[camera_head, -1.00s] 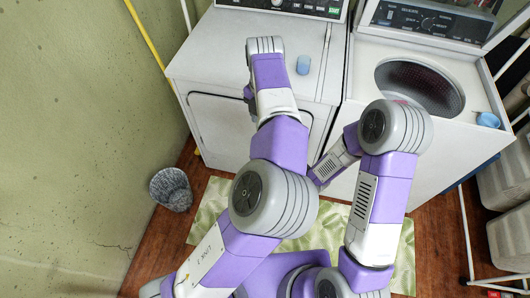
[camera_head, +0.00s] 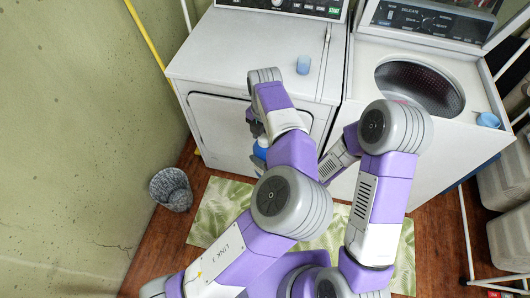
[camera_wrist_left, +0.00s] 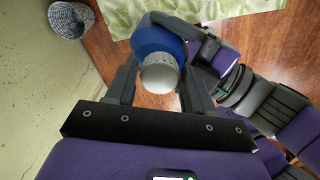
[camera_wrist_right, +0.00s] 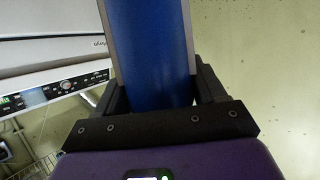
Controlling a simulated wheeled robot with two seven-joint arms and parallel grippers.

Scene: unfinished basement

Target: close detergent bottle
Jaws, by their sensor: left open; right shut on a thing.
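The blue detergent bottle (camera_wrist_left: 158,38) shows in the left wrist view with a pale grey, ribbed round cap (camera_wrist_left: 161,74) at its near end. My left gripper (camera_wrist_left: 160,85) is open, its fingers apart on either side of the cap. I cannot tell whether either finger touches it. My right gripper (camera_wrist_right: 160,90) is shut on the bottle's blue body (camera_wrist_right: 152,50), which fills the space between its fingers in the right wrist view. In the head view a small part of the bottle (camera_head: 262,149) shows beside my left arm. Most of it and both fingertips are hidden there.
A white dryer (camera_head: 215,50) and an open-lidded washer (camera_head: 480,75) stand ahead. A grey woven basket (camera_head: 171,189) is on the floor by the left wall.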

